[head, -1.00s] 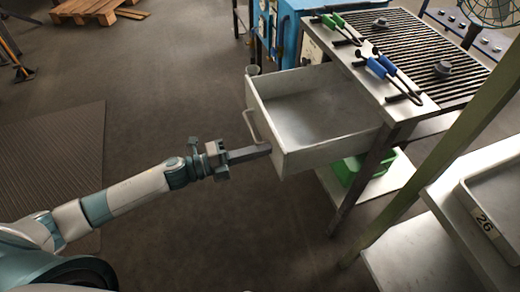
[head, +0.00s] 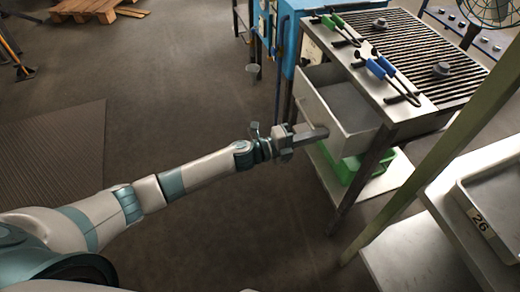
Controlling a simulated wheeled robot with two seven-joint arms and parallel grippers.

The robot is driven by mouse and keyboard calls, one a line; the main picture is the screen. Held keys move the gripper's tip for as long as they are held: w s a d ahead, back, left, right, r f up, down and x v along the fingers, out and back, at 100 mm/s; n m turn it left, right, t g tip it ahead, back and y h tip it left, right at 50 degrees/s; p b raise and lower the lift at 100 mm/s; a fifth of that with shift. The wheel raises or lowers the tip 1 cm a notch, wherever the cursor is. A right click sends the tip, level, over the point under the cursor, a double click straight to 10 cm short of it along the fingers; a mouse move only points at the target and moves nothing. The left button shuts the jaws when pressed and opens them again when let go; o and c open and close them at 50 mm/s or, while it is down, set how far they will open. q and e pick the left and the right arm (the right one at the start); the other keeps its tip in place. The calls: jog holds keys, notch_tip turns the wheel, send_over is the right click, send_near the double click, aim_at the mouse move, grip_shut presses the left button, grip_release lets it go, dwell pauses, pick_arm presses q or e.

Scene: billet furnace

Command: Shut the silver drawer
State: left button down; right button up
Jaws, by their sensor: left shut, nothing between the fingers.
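The silver drawer (head: 313,105) is in the middle right of the head view, under the grate-topped table. It stands partly open, with part of its empty inside showing. My left gripper (head: 322,132) is shut and empty. Its fingertips are at the lower part of the drawer's front panel and look to be touching it. The drawer's handle is hidden, at least mostly, behind my gripper. My right gripper is not in view.
A green bin (head: 345,165) sits on the shelf below the drawer. A greenish post (head: 440,145) and a tray marked 26 (head: 505,215) stand at right.

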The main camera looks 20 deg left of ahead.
pick_arm(q)
jog(key=b+x, duration=0.1)
jog(key=x, duration=0.9)
jog(key=shift+w+d+f+b, duration=0.1)
jog(key=shift+b, duration=0.3)
jog(key=shift+w+d, duration=0.2)
jog(key=shift+d, duration=0.05)
jog(key=shift+r, duration=0.25)
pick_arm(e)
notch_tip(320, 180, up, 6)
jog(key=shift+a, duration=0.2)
pick_arm(q)
jog(key=shift+r, duration=0.1)
